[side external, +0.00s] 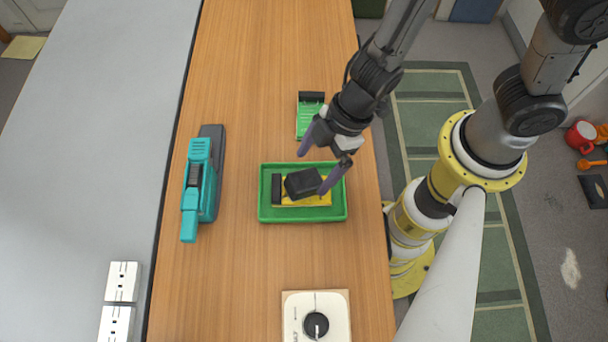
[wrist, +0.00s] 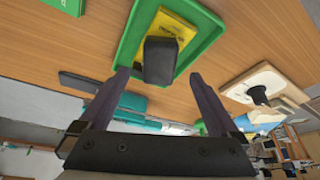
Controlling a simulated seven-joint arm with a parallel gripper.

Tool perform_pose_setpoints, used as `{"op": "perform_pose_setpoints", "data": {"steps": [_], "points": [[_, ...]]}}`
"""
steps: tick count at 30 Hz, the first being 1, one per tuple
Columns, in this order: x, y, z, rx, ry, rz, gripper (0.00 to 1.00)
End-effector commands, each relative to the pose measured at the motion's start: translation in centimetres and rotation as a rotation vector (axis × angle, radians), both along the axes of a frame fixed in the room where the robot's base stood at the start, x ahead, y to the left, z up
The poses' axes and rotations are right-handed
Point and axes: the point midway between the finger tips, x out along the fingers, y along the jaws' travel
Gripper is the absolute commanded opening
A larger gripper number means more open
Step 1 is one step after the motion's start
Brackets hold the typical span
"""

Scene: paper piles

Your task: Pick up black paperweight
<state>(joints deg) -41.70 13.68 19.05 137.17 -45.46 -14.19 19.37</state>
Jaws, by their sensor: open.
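The black paperweight (side external: 303,183) is a dark block lying on yellow paper (side external: 318,200) inside the green tray (side external: 263,208). In the wrist view the paperweight (wrist: 160,60) shows between and just beyond my fingertips, with the yellow paper (wrist: 172,30) behind it and the green tray (wrist: 207,34) around it. My gripper (side external: 312,172) is open, with its two purple fingers apart on either side of the paperweight in the picture. The wrist view shows nothing held between the fingers (wrist: 159,75). I cannot tell whether a finger touches the paperweight.
A dark bar (side external: 276,189) lies at the tray's left end. A green item with a black top (side external: 310,118) lies behind the tray. A teal and grey device (side external: 203,180) stands left. A white box with a black knob (side external: 299,312) sits in front. Bare wooden tabletop (side external: 245,275) lies between.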

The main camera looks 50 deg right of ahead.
Motion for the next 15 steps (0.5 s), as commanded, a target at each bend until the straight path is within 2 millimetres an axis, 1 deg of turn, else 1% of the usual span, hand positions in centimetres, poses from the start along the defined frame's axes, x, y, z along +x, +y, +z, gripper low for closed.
{"op": "perform_pose_setpoints", "data": {"steps": [7,15], "points": [[0.2,0.4,-1.2,-0.001,0.000,0.001,0.97],[0.7,1.7,-4.4,-0.001,0.001,-0.001,0.97]]}}
